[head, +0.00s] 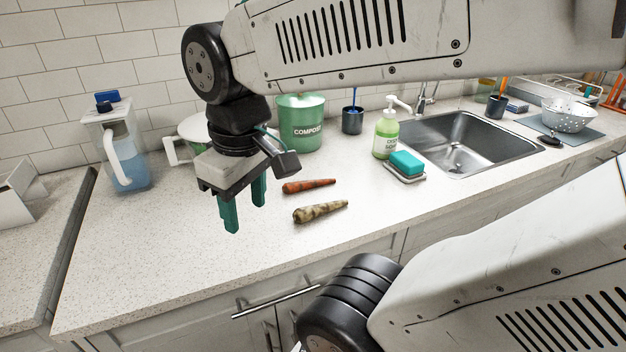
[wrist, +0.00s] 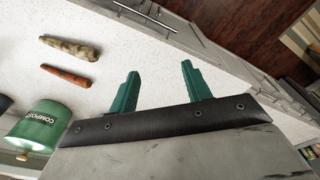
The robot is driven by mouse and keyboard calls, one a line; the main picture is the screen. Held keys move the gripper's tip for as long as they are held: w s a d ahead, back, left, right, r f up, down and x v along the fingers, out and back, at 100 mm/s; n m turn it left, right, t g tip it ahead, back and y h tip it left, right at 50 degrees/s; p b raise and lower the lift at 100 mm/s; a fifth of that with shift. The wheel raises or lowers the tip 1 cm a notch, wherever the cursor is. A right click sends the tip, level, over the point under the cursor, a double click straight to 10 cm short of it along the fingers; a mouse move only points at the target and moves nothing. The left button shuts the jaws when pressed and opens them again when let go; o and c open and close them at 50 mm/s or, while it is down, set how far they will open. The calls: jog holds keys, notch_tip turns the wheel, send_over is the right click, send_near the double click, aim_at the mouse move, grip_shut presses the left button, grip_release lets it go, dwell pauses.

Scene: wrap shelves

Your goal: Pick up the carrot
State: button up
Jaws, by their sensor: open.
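The orange-brown carrot (head: 309,186) lies on the speckled white counter in the head view, in front of the green compost bin. A mottled tan root (head: 320,211) of similar shape lies just in front of it, apart from it. My gripper (head: 245,212) is to the left of both in the head view, pointing down, with its green fingers apart and nothing between them. In the wrist view the carrot (wrist: 67,77) and the tan root (wrist: 70,47) lie left of my open gripper (wrist: 160,82).
The compost bin (head: 301,123) stands behind the carrot. A water pitcher (head: 121,145) is at the left, and a soap bottle (head: 387,132) and teal sponge (head: 407,162) are at the right by the sink (head: 462,142). The counter front is clear.

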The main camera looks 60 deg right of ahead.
jog(key=w+d+f+n, duration=0.1)
jog(key=w+d+n, duration=0.3)
jog(key=w+d, duration=0.4)
jog(key=n+g, duration=0.1)
jog(key=n, duration=0.5)
send_near(310, 183)
jog(key=shift+w+a+f, duration=0.5)
jog(key=shift+w, duration=0.15)
notch_tip(310, 183, down, 7)
jog(key=shift+w+f, duration=0.1)
jog(key=shift+w, duration=0.05)
jog(key=shift+f, duration=0.2)
grip_shut()
